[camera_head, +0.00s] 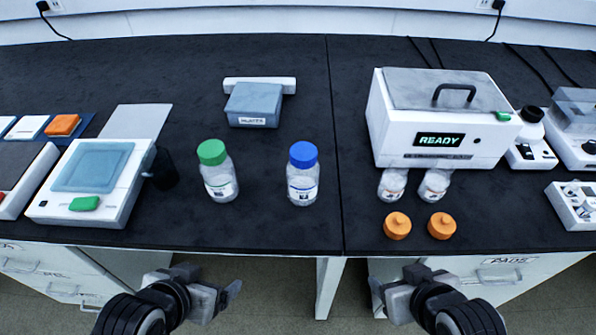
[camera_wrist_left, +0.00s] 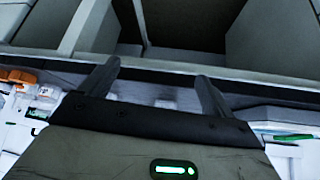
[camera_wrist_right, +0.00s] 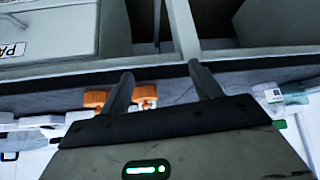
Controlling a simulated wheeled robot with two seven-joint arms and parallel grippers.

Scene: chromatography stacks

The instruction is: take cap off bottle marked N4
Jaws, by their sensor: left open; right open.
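A clear bottle with a green cap (camera_head: 211,152) and a clear bottle with a blue cap (camera_head: 303,154) stand upright on the black bench, both capped. Their labels are too small to read, so I cannot tell which is N4.
A white device reading READY (camera_head: 440,140) stands at the right. A blue-grey box (camera_head: 253,104) is behind the bottles. A white instrument with a pale blue pad (camera_head: 92,167) and a dark cup (camera_head: 164,168) are at the left. The bench between and in front of the capped bottles is clear.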

